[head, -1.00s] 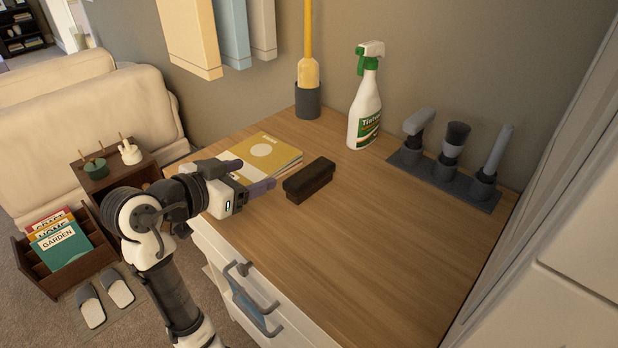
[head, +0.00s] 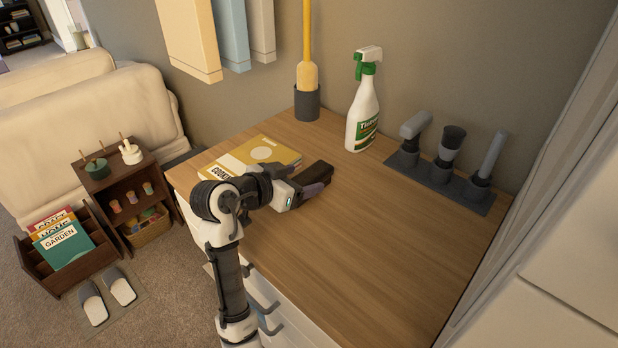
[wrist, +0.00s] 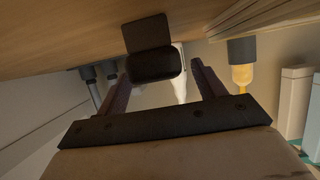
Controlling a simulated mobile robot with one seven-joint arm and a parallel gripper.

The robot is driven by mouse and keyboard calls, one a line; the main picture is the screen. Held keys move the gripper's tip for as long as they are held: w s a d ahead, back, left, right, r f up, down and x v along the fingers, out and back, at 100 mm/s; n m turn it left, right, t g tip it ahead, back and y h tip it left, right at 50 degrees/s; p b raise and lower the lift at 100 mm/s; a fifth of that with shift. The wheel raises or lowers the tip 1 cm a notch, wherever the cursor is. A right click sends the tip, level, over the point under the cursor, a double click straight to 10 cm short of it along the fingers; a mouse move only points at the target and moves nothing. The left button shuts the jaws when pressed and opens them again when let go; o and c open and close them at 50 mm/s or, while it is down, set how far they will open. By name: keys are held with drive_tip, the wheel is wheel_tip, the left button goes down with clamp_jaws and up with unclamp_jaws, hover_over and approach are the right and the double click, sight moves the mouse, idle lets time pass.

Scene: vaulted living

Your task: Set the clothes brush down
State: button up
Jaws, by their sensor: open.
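The clothes brush (head: 321,171) is a dark brown block lying on the wooden top, right of the yellow book. My gripper (head: 313,184) is at the brush, low over the top, and hides part of it in the head view. In the wrist view the brush (wrist: 147,34) sits ahead, in the gap between the two spread fingers of my gripper (wrist: 160,74). The jaws are open. Whether a finger touches the brush I cannot tell.
A yellow book (head: 262,152) lies left of the brush. Behind stand a spray bottle (head: 363,105) and a yellow-handled duster in a dark cup (head: 307,103). A grey rack (head: 437,184) holds several tools at right. The front right of the wooden top (head: 390,260) is bare.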

drive_tip(key=shift+x, duration=1)
drive_tip(key=c, duration=1.2)
drive_tip(key=shift+r, duration=0.15)
